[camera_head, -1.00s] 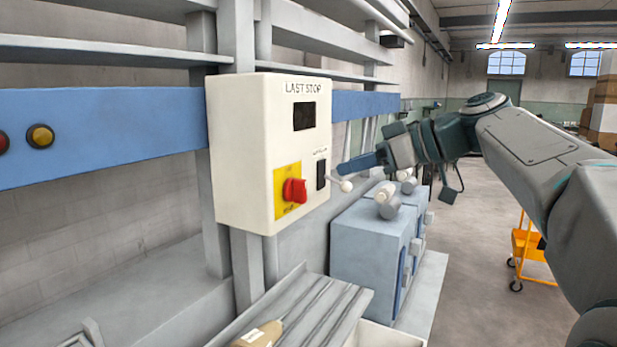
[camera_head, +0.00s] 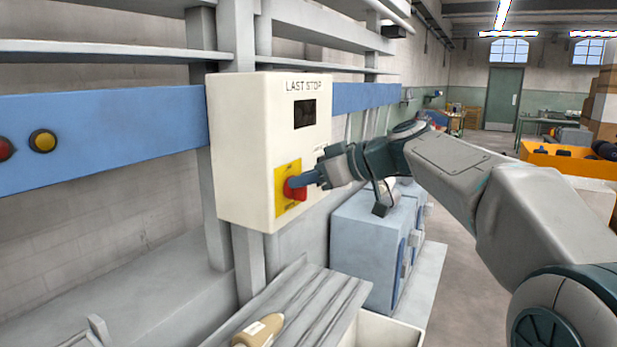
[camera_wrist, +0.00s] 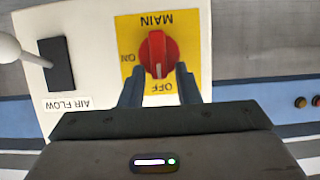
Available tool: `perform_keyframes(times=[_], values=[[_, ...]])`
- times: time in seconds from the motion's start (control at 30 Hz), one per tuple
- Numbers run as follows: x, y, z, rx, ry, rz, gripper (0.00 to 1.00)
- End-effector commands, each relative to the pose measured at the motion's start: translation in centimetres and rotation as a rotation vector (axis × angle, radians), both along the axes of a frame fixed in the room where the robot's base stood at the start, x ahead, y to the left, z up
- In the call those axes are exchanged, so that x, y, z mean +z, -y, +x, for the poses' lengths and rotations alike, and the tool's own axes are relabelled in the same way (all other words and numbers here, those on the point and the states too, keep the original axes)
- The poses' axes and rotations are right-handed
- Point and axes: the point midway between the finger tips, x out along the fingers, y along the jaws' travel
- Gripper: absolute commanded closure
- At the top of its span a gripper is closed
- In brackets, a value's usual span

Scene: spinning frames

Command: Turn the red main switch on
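The red main switch (camera_head: 293,190) is a red rotary knob on a yellow plate (camera_head: 281,203), on the front of a white control box (camera_head: 238,150). In the wrist view, which is upside down, the red knob (camera_wrist: 157,54) has its white mark towards OFF, with ON at its side. My gripper (camera_head: 303,182) is at the knob from the right. In the wrist view my gripper (camera_wrist: 158,78) is open, one finger on each side of the knob's near end, with gaps beside it. The head view hides part of the knob; I cannot tell whether the fingers touch it.
A black AIR FLOW switch (camera_wrist: 57,63) and a pale ball-ended lever (camera_wrist: 10,48) are beside the knob. A blue beam (camera_head: 100,135) carries red and yellow buttons. Blue-grey cabinets (camera_head: 365,250) stand below right; a grey ribbed tray (camera_head: 315,305) lies below the box.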

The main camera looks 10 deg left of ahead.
Motion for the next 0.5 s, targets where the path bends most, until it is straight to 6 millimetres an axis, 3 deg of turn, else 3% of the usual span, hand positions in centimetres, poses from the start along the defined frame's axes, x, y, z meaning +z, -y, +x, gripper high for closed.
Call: perform_keyframes(times=[0.03, 0.1, 0.5], values=[[0.02, 0.01, 0.0, 0.0, 0.0, 0.0, 0.86], [0.02, 0.02, -0.01, 0.0, 0.0, 0.0, 1.0], [0.06, 0.12, 0.14, 0.0, -0.043, 0.015, 1.0]])
